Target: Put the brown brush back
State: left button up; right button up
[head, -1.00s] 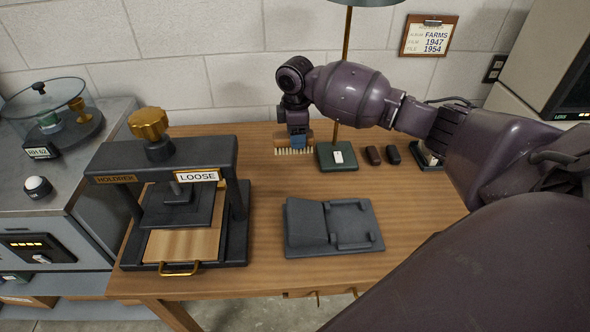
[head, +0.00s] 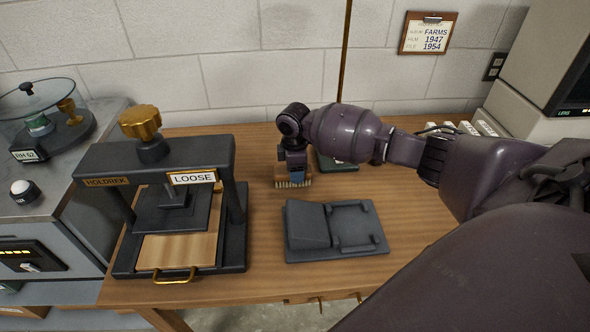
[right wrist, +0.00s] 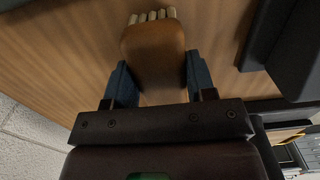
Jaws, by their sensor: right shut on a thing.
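The brown brush (head: 281,182) with pale bristles is at the back middle of the wooden table, left of the lamp base. My right gripper (head: 296,172) is shut on it from above. In the right wrist view the brush (right wrist: 153,42) sits between the two blue fingers of the gripper (right wrist: 153,85), bristles at the far end. Whether the bristles touch the table is hard to tell. My left gripper is not in view.
A dark press (head: 160,152) labelled LOOSE stands on the table's left. A dark grey cradle (head: 333,228) lies in front of the brush. The lamp base (head: 338,163) is partly behind my right arm. Bare table (head: 262,250) lies between press and cradle.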

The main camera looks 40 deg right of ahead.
jog(key=o, duration=1.2)
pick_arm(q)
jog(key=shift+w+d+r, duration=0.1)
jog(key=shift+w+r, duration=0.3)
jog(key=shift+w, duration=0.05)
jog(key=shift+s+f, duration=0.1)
pick_arm(e)
jog(key=shift+r, duration=0.15)
jog(key=shift+r, duration=0.4)
pick_arm(q)
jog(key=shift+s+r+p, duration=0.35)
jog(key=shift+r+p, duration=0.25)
jog(key=shift+p, duration=0.6)
pick_arm(e)
notch_tip(320, 180, up, 11)
jog(key=shift+w+a, duration=0.1)
jog(key=shift+a, duration=0.05)
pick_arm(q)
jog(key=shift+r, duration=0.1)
